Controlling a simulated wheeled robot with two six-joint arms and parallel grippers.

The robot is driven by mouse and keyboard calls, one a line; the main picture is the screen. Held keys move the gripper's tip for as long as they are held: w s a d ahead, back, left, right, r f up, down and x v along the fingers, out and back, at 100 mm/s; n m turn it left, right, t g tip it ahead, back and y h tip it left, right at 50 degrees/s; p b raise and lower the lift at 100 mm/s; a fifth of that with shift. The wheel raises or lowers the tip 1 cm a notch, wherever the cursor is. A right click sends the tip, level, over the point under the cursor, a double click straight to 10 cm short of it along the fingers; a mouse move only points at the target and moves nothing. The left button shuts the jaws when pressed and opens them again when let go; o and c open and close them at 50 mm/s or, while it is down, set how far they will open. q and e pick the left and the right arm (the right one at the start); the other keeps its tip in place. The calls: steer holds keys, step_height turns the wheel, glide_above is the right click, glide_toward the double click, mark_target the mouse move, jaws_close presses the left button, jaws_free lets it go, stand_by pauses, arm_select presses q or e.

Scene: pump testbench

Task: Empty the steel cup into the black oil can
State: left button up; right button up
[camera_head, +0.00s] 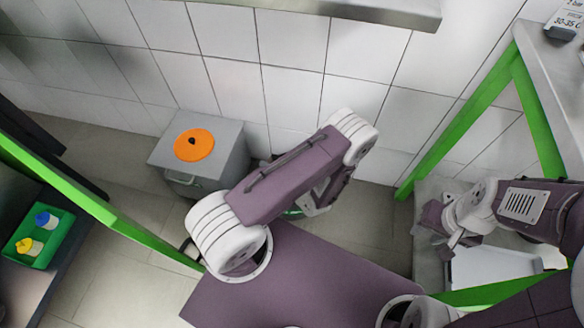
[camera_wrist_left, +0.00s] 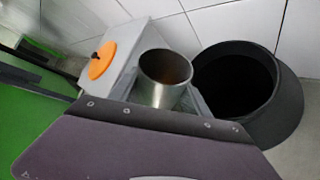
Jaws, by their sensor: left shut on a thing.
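The steel cup (camera_wrist_left: 165,78) is in the middle of the left wrist view, its open mouth showing a brownish inside. My left gripper (camera_wrist_left: 166,97) is shut on it; its fingers are largely hidden by the purple housing. The cup looks slightly tilted. The black oil can (camera_wrist_left: 240,85), wide and open-topped with a dark inside, is just right of the cup in that view. I cannot tell whether they touch. My left arm hides cup and can in the head view. My right gripper (camera_head: 452,226) is at the right of the head view, holding nothing that I can see; its jaw gap is unclear.
A grey bin (camera_head: 220,150) with an orange disc (camera_head: 194,145) on top stands by the tiled wall. A green tray (camera_head: 38,238) with blue and yellow items lies at left. Green frame legs (camera_head: 460,120) stand at right. A metal shelf edge (camera_head: 380,10) juts out above.

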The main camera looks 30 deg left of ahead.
arm_select(q)
steer(key=shift+r+m+g, duration=0.3)
steer(key=shift+m, duration=0.1)
steer(key=shift+w+d+f+m+g+y+b, duration=0.15)
steer(key=shift+f+m+g+y+b, duration=0.35)
steer(key=shift+b, duration=0.8)
steer(key=shift+r+m, duration=0.3)
steer(key=shift+w+r+m+g+y, duration=0.1)
steer(key=shift+r+m+g+y, duration=0.05)
steer(key=shift+m+g+y, duration=0.2)
steer(key=shift+w+d+f+m+y+b, duration=0.3)
steer(key=shift+w+b, duration=0.1)
steer(key=shift+b, duration=0.7)
steer(key=shift+w+d+f+b, duration=0.1)
steer(key=shift+w+f+b, duration=0.2)
steer(key=shift+b, duration=0.25)
steer(key=shift+w+d+f+m+g+b, duration=0.15)
steer(key=shift+m+g+b, duration=0.1)
steer(key=shift+b, duration=0.15)
steer(key=shift+r+m+y+p, duration=0.3)
steer(key=shift+r+y+p, duration=0.05)
steer(key=shift+r+p, duration=0.15)
